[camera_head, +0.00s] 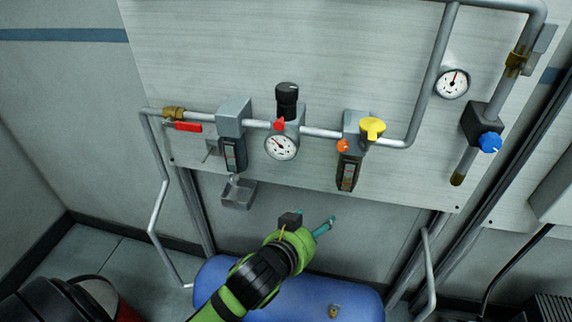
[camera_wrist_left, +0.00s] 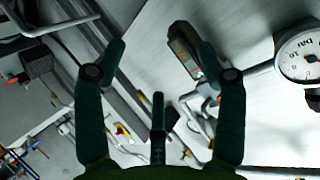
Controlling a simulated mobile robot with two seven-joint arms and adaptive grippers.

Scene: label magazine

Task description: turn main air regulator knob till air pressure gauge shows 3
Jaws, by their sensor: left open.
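The black regulator knob (camera_head: 287,92) stands upright above the pipe, on the grey regulator body. The round white gauge (camera_head: 281,147) sits just below it; its needle points to the upper left, and its numbers are too small to read. My left gripper (camera_head: 328,226) is open and empty, below the panel and lower right of that gauge, well apart from the knob. In the left wrist view, its teal fingers (camera_wrist_left: 161,52) are spread with nothing between them. A gauge marked bar (camera_wrist_left: 302,55) is cut off at that view's right edge.
Along the pipe sit a red handle (camera_head: 188,127), a grey filter unit (camera_head: 233,120) and a yellow knob (camera_head: 372,127). A second gauge (camera_head: 452,83) and a blue knob (camera_head: 490,142) are at the right. A blue tank (camera_head: 350,298) lies below the panel.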

